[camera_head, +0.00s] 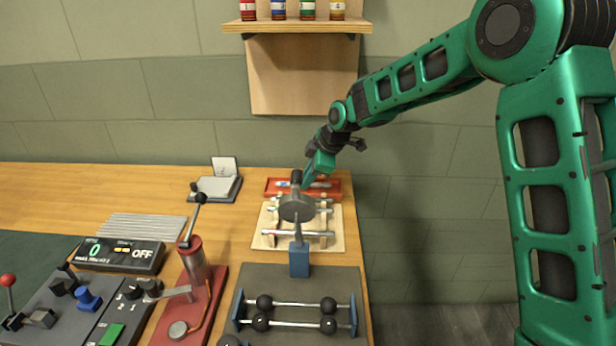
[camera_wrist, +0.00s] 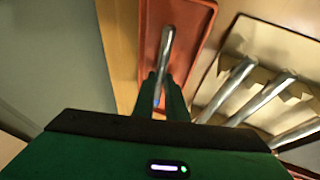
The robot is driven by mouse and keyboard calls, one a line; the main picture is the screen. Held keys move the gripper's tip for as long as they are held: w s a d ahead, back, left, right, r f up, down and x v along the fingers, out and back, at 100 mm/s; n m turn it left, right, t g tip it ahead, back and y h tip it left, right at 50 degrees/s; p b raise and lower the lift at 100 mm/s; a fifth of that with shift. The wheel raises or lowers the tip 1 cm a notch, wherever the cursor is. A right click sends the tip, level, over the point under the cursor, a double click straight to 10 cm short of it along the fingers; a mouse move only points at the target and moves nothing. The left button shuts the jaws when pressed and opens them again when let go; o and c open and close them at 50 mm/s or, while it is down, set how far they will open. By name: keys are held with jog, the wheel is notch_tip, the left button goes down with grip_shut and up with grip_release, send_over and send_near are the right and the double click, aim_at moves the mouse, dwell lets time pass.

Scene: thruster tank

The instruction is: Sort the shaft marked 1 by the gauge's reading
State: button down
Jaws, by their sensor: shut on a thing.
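My gripper (camera_head: 306,181) is at the back right of the bench, over the red tray (camera_head: 275,184). In the wrist view my gripper (camera_wrist: 161,80) is shut on a silver shaft (camera_wrist: 166,45), which stretches out over the red tray (camera_wrist: 207,22). I cannot read a mark on the shaft, nor tell whether it touches the tray. A grey round disc (camera_head: 297,207) on a blue-based stand (camera_head: 299,262) is in front of the gripper in the head view. A dark display (camera_head: 120,255) reads 0 and OFF. I cannot tell which device is the gauge.
Several silver shafts (camera_wrist: 262,97) lie on a notched rack on a pale board (camera_head: 262,238), right beside the tray. A red lever stand (camera_head: 194,262), a frame with black balls (camera_head: 296,325) and a control box (camera_head: 110,310) stand nearer. A shelf (camera_head: 297,26) hangs above.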

jog(key=shift+f, duration=0.15)
jog(key=c, duration=1.7)
grip_release()
jog(key=shift+s, duration=0.1)
jog(key=shift+f, duration=0.1)
jog(key=v, duration=1.1)
jog(key=shift+w, duration=0.2)
